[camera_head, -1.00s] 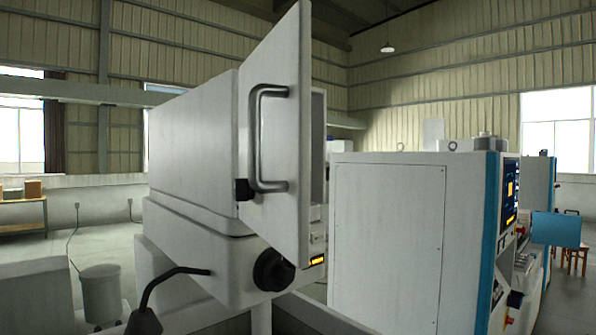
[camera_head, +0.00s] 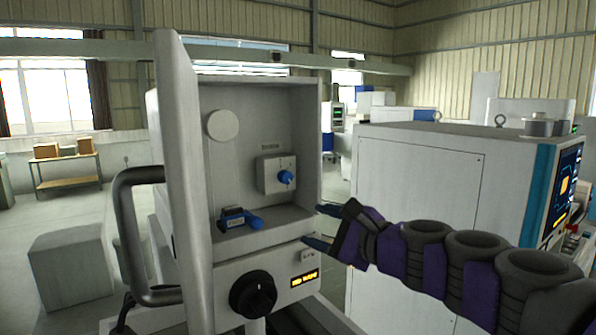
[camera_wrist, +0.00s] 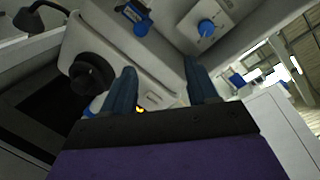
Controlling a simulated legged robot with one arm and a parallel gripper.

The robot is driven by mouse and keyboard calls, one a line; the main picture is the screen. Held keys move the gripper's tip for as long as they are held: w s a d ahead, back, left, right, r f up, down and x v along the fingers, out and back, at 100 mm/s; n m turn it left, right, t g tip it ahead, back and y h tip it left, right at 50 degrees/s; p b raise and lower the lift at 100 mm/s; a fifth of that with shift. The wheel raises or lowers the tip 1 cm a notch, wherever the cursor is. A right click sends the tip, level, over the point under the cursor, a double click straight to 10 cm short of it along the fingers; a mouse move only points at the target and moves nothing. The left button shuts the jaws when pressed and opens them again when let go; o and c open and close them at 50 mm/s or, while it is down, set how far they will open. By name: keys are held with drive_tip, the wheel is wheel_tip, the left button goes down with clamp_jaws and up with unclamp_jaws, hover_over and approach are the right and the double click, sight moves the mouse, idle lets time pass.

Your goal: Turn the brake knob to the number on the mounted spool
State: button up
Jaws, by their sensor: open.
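An open white cabinet (camera_head: 270,110) stands ahead. On its back wall is a small white box with a blue knob (camera_head: 285,177), under a label too small to read; this knob also shows in the wrist view (camera_wrist: 206,28). A pale round disc (camera_head: 222,125) sits at upper left, perhaps the spool; no number is readable on it. A blue-handled dark block (camera_head: 238,218) rests on the cabinet floor. A black knob (camera_head: 253,294) is on the front panel below. My gripper (camera_head: 314,226) is open and empty at the cabinet's right edge, apart from both knobs.
The cabinet door (camera_head: 182,180) stands open on the left, its grey handle (camera_head: 128,235) sticking out. A small amber display (camera_head: 304,279) is right of the black knob. A large white machine (camera_head: 420,185) stands close on the right, behind my arm.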

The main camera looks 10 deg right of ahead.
drive_tip(key=w+d+r+m+t+h, duration=0.1)
drive_tip(key=d+r+m+t, duration=0.1)
drive_tip(key=d+r+m, duration=0.15)
drive_tip(key=p, duration=0.2)
approach(289, 179)
drive_tip(key=shift+h, duration=0.3)
drive_tip(key=x, duration=0.8)
drive_tip(key=shift+r, duration=0.1)
drive_tip(key=shift+x, duration=1)
drive_tip(key=shift+s+a, duration=0.1)
drive_tip(key=c, duration=1)
